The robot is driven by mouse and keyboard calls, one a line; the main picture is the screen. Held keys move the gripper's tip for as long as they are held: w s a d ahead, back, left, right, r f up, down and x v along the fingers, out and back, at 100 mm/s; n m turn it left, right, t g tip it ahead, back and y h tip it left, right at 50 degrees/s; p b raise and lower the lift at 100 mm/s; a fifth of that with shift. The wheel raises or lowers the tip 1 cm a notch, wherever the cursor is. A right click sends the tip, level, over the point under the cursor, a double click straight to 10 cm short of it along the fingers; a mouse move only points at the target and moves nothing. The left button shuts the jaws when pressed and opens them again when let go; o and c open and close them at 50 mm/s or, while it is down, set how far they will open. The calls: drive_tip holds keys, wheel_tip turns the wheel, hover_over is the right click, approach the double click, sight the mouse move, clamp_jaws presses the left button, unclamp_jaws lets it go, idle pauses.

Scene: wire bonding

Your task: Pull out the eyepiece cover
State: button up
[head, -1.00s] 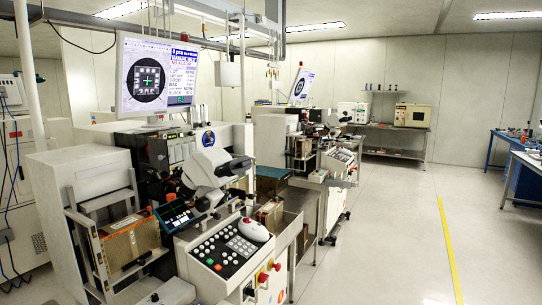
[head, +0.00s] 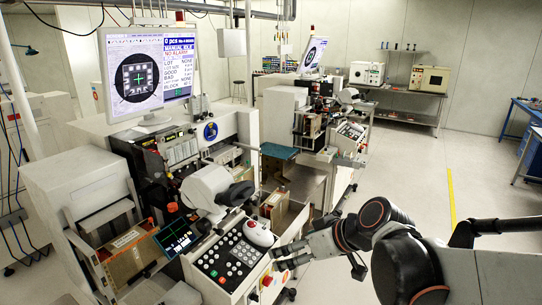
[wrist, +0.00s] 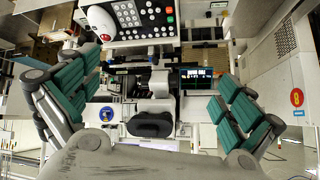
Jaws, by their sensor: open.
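The white microscope (head: 212,187) stands on the near bonding machine, above its keypad panel. The black eyepiece cover (head: 237,194) sits at its front end, facing right. In the wrist view the cover (wrist: 152,125) is a dark rounded piece at the lower middle, below the white microscope body. My gripper (head: 282,256) is at the right front of the machine, near the panel's edge and apart from the cover. In the wrist view my gripper (wrist: 158,72) has its teal-padded fingers spread wide with nothing held between them. The cover appears between the fingers' lines, but its distance is hard to judge.
A keypad panel (head: 232,257) with a white trackball (head: 258,232) and red buttons lies between my gripper and the microscope. A small dark screen (head: 177,240) stands left of the microscope. Open floor (head: 420,180) lies to the right.

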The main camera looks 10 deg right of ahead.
sight(249, 193)
drive_tip(key=w+a+r+n+t+y+p, duration=0.15)
drive_tip(key=w+r+n+y+p, duration=0.35)
drive_tip(key=w+r+p, duration=0.55)
drive_tip(key=x, duration=0.4)
drive_tip(key=p+x, duration=0.1)
drive_tip(key=x, duration=0.3)
drive_tip(key=s+p+x, duration=0.1)
drive_tip(key=x, duration=0.3)
drive_tip(key=shift+w+a+f, duration=0.1)
drive_tip(key=shift+a+f, duration=0.2)
drive_tip(key=shift+a, duration=0.35)
drive_tip(key=c, duration=0.8)
